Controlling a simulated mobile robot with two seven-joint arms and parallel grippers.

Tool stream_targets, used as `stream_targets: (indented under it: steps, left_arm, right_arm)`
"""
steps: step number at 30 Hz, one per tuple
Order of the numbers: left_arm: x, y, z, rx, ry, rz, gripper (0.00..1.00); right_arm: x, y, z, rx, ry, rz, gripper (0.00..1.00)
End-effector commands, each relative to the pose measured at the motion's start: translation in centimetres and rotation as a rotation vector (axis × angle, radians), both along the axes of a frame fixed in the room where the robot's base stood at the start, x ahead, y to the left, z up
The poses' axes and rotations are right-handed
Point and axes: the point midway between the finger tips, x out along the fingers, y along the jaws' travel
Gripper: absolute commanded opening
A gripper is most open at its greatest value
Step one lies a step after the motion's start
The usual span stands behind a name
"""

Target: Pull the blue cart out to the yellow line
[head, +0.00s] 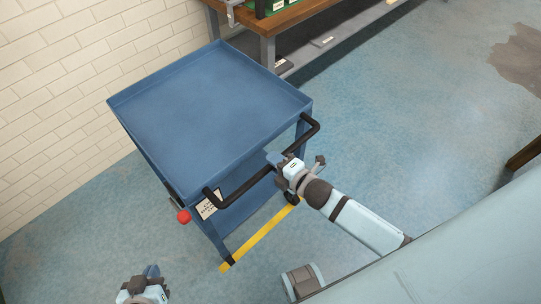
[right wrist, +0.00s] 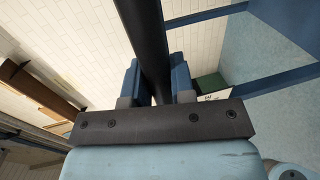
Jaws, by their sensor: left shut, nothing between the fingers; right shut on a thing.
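The blue cart (head: 215,105) stands beside the brick wall, its flat top tray empty. Its black handle (head: 235,194) runs along the side facing me. My right gripper (head: 277,160) is shut on the handle, right of its middle. In the right wrist view the black handle bar (right wrist: 151,35) passes between the blue fingers of the right gripper (right wrist: 157,85). The yellow line (head: 262,237) lies on the floor by the cart's near side; the near front leg's foot is at its left end. My left gripper (head: 150,272) is shut and empty at the bottom left, apart from the cart.
A red knob (head: 183,216) and a label plate (head: 209,205) are on the cart's near corner. A wooden workbench (head: 285,20) with a lower shelf stands close behind the cart. The brick wall (head: 60,80) is at left. Blue floor (head: 410,110) is open at right.

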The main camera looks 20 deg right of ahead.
Motion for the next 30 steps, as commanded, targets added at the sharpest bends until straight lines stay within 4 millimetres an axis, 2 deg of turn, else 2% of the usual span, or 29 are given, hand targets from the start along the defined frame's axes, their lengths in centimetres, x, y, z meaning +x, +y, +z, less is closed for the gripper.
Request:
stream_targets:
  steps: [10, 11, 12, 14, 23, 26, 30]
  left_arm:
    - [-0.1, -0.1, 0.1, 0.001, -0.003, -0.007, 0.00]
    - [-0.1, -0.2, 0.1, 0.000, -0.003, -0.006, 0.00]
    - [-0.1, -0.2, 0.1, -0.001, -0.003, -0.006, 0.00]
    - [-0.1, -0.3, 0.1, -0.004, -0.002, -0.005, 0.00]
    - [-0.1, -0.7, 0.2, -0.015, -0.001, 0.003, 0.00]
    - [-0.1, -0.6, 0.2, -0.015, -0.001, 0.003, 0.00]
    - [-0.1, -0.5, 0.3, -0.012, -0.001, 0.002, 0.00]
  right_arm:
    - [0.0, -0.1, 0.0, 0.000, -0.001, -0.001, 0.00]
    - [0.0, -0.1, 0.0, 0.000, -0.001, -0.001, 0.28]
    - [0.0, -0.1, 0.0, 0.000, -0.001, -0.001, 0.37]
    - [0.0, -0.1, 0.0, 0.000, -0.001, -0.001, 0.48]
    - [-0.2, -0.1, 0.1, 0.000, -0.001, 0.000, 0.48]
    - [-1.0, -0.4, 0.1, 0.001, 0.001, 0.000, 0.48]
    - [-3.3, -1.2, 0.6, 0.001, 0.001, 0.000, 0.48]
